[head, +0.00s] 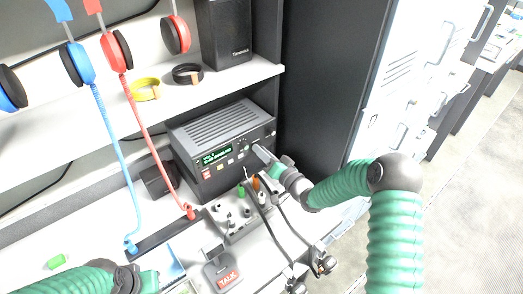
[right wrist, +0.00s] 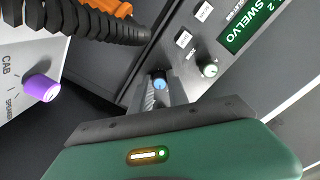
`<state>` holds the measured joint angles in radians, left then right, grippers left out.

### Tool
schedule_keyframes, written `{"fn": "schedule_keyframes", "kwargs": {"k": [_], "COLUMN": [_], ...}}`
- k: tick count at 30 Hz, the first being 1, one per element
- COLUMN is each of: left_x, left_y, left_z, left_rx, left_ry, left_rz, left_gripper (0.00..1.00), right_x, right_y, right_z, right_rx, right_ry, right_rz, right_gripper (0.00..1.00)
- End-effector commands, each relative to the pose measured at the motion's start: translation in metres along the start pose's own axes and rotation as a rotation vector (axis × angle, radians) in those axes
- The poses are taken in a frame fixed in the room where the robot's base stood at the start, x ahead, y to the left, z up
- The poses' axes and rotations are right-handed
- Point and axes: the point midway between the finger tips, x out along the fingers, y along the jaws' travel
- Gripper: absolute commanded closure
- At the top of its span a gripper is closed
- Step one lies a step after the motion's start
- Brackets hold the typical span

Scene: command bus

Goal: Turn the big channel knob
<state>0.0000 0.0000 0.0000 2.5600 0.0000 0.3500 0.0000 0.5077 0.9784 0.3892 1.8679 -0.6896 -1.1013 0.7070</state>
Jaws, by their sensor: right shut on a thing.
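The radio (head: 222,140) is a dark box with a lit green display, standing under the shelf. My right gripper (head: 262,152) reaches its front face at the right end. In the right wrist view the gripper (right wrist: 160,88) is shut on a knob with a blue cap (right wrist: 159,83), whose sides the fingers hide. A smaller knob with a pale green cap (right wrist: 208,68) sits beside it, apart from the fingers. The display (right wrist: 250,25) shows part of its text. My left gripper (head: 148,281) is low at the left, its fingers not clear.
A grey control box (head: 236,222) with several knobs and plugs stands just in front of the radio. Black cables (head: 283,225) run past my right gripper. A purple knob (right wrist: 42,88) is close by. A "TALK" pedestal (head: 222,272) stands at the front. Headsets (head: 115,50) hang at upper left.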

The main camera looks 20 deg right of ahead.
Motion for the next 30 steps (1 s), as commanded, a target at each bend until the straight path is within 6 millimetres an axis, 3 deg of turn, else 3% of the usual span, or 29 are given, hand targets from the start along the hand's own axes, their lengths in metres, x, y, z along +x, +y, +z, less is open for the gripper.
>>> {"fn": "schedule_keyframes", "kwargs": {"k": [15,30], "left_x": [-0.016,-0.02], "left_y": [0.0,0.0], "left_z": [-0.004,-0.005], "left_rx": [0.0,0.0], "left_ry": [0.0,0.0], "left_rz": [0.0,0.0], "left_gripper": [1.0,1.0], "right_x": [-0.001,-0.001], "right_y": [0.003,0.004], "right_z": [-0.003,-0.002], "right_rx": [0.445,0.617], "right_ry": [-0.008,-0.014], "right_rz": [0.008,0.011], "right_gripper": [1.0,1.0]}}
